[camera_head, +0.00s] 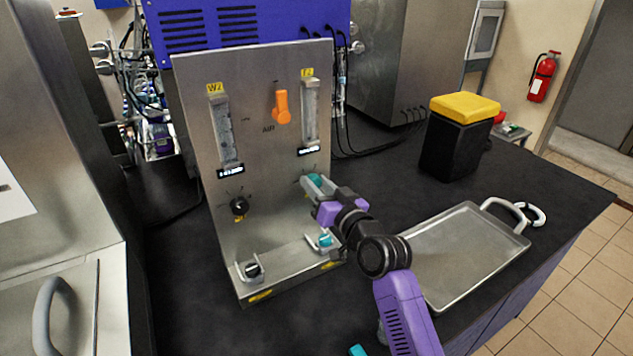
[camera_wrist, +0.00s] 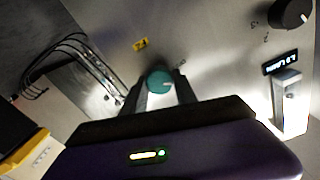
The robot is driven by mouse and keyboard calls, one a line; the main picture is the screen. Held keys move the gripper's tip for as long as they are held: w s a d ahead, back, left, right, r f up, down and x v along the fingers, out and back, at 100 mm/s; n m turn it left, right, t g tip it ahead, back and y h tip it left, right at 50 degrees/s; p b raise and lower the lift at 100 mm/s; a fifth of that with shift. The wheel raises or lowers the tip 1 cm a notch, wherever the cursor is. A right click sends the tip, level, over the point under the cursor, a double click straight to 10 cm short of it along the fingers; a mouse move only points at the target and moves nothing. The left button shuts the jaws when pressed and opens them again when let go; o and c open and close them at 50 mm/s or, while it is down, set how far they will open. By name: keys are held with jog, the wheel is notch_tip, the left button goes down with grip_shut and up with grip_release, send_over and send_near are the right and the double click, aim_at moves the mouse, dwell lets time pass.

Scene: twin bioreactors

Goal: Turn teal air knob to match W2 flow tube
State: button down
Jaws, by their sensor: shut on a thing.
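The steel panel (camera_head: 262,160) stands upright with the W2 flow tube (camera_head: 222,128) at left, under a yellow W2 label. A second flow tube (camera_head: 310,110) is at right, under another yellow label. Each has a small display below it; the readings are too small to read. The upper teal knob (camera_head: 314,180) sits below the right tube. My gripper (camera_head: 319,187) is shut on this knob. In the wrist view the teal knob (camera_wrist: 159,80) with a pale pointer mark shows between the fingers (camera_wrist: 160,92). The floats' heights cannot be told.
An orange lever (camera_head: 282,106) points up beside the AIR marking. A black knob (camera_head: 239,206) is below the W2 tube. Lower black (camera_head: 252,270) and teal (camera_head: 325,240) knobs sit in brackets. A metal tray (camera_head: 462,250) and yellow-lidded black bin (camera_head: 456,140) stand at right.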

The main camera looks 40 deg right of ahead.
jog(key=m+p, duration=0.2)
jog(key=m, duration=0.4)
jog(key=shift+f, duration=0.1)
dwell(0.5)
jog(key=c, duration=1)
grip_release()
jog(key=shift+o, duration=0.2)
jog(key=shift+s, duration=0.1)
jog(key=b+v, duration=0.1)
jog(key=v, duration=0.6)
jog(key=shift+s, duration=0.3)
jog(key=shift+a, duration=0.1)
